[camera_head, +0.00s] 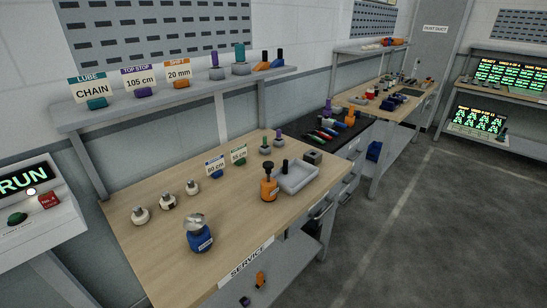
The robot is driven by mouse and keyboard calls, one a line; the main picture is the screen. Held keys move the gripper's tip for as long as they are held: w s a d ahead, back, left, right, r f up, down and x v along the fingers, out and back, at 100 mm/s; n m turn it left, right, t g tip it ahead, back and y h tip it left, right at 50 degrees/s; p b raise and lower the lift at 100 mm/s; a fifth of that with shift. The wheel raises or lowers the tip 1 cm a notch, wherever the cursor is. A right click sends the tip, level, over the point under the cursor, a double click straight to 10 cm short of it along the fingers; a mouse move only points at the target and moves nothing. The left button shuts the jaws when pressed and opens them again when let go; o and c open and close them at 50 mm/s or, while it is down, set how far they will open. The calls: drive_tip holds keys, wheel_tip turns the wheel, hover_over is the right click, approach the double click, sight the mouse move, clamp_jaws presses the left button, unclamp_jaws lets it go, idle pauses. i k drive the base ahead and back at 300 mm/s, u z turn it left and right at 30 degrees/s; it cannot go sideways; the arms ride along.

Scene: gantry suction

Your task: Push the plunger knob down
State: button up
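An orange canister with a black knob-like top (268,168) stands upright on the wooden service bench (150,262). It stands just left of a grey tray (299,178). I cannot tell for sure that its top is the plunger knob, as no label names it. A blue container (200,240) with a shiny rounded silver top (194,222) stands nearer, at the bench front. My gripper is not in view.
Label cards (215,166) stand behind. A shelf (180,100) hangs above the back. A RUN panel (30,205) is at left. The floor at right is clear.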

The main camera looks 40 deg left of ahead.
sight(268, 165)
drive_tip(key=u, duration=0.6)
drive_tip(key=i, duration=0.9)
drive_tip(key=u, duration=0.95)
